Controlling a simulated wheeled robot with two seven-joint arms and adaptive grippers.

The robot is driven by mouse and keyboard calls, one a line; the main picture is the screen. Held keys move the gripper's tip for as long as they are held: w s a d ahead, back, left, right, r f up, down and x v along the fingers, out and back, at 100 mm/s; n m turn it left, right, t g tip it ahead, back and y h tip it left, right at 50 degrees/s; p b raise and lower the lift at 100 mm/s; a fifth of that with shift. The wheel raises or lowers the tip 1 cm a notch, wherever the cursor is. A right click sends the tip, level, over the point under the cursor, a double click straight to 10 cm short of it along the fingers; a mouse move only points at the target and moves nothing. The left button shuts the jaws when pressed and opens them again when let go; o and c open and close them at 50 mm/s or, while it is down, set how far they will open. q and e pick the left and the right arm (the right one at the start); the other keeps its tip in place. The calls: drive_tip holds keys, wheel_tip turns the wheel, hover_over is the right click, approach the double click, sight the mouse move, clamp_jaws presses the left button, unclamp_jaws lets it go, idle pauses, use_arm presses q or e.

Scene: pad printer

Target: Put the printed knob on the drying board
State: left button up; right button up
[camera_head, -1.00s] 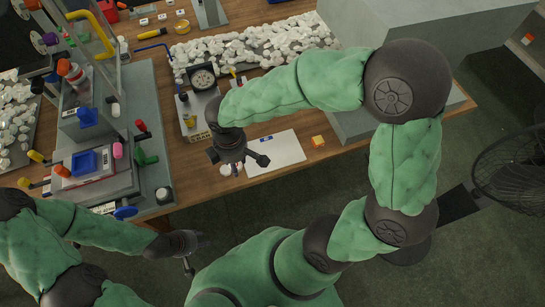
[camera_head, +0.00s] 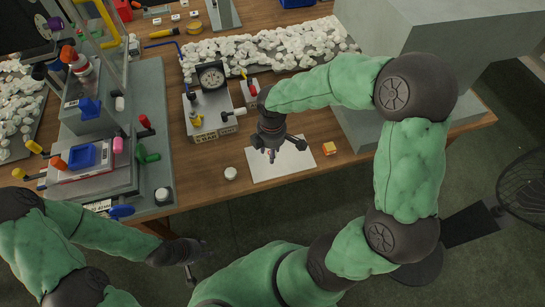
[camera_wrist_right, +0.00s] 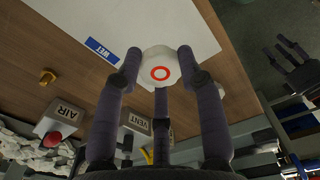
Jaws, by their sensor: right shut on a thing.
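The printed knob (camera_wrist_right: 160,70), white with a red ring on its face, is held between the dark fingers of my right gripper (camera_wrist_right: 160,75). In the head view my right gripper (camera_head: 271,154) is above the white drying board (camera_head: 265,175), and the knob is mostly hidden by the fingers. In the right wrist view the board (camera_wrist_right: 160,25) carries a blue label, and the knob overlaps its near edge. I cannot tell the exact height of the knob over it. My left gripper (camera_head: 190,262) is low at the front, away from the table; its finger opening is unclear.
Another white knob (camera_head: 230,173) stands on the wood left of the board. A gauge box (camera_head: 212,110) stands behind. The pad printer (camera_head: 100,150) fills the left. White pieces (camera_head: 260,45) cover a tray at the back.

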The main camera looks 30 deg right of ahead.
drive_tip(key=shift+w+d+f, duration=0.1)
drive_tip(key=shift+d+f, duration=0.25)
drive_tip(key=shift+f, duration=0.1)
drive_tip(key=shift+w+d+f+b, duration=0.1)
drive_tip(key=shift+f+b, duration=0.8)
drive_tip(key=shift+f, duration=0.7)
drive_tip(key=shift+f, duration=0.2)
drive_tip(key=o, duration=0.8)
drive_tip(key=shift+r, duration=0.1)
wheel_tip(320, 180, up, 12)
drive_tip(key=p, duration=0.4)
drive_tip(key=shift+d+r+p, duration=0.1)
drive_tip(key=shift+p, duration=0.3)
